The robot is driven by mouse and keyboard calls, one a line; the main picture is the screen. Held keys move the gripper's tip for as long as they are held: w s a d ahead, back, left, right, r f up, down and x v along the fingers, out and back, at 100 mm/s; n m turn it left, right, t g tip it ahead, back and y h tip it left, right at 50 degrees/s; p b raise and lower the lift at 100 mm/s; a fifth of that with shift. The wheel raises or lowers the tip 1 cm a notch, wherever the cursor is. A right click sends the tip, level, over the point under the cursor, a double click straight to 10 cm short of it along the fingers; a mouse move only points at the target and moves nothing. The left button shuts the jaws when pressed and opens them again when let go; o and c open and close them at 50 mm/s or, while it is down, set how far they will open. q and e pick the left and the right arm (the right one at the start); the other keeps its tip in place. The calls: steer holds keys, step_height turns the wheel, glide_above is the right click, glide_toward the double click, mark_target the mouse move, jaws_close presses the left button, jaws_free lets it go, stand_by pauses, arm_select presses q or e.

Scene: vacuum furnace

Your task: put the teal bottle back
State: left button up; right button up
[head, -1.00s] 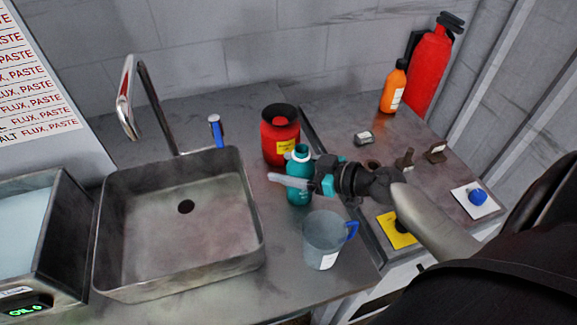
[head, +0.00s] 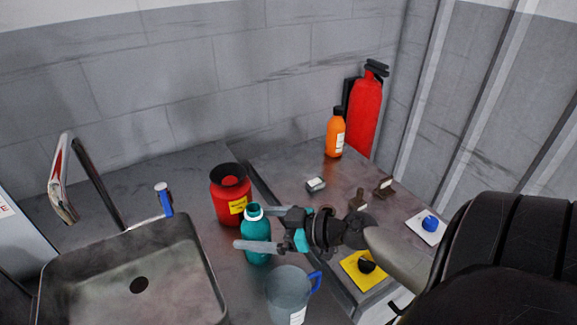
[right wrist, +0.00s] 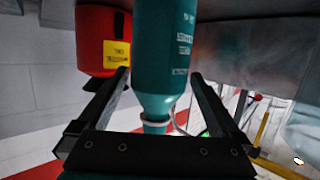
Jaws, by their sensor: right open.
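The teal bottle (head: 257,256) stands upright on the counter between the red container and the clear jug. It also shows large in the right wrist view (right wrist: 164,60), where the picture is upside down. My right gripper (head: 252,228) comes in from the right with its fingers open, one on each side of the bottle. In the right wrist view, the fingers (right wrist: 160,74) flank the bottle with visible gaps, so they look apart from it. Part of the bottle is hidden behind the near finger. My left gripper is not in view.
A red container (head: 229,203) stands just behind the bottle, and a clear jug with a blue handle (head: 286,290) just in front. The sink (head: 130,265) is to the left. An orange bottle (head: 334,138) and a red extinguisher (head: 365,112) stand at the back right.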

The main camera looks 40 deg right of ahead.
steer(key=b+v, duration=0.1)
steer(key=v, duration=0.8)
steer(key=shift+w, duration=0.1)
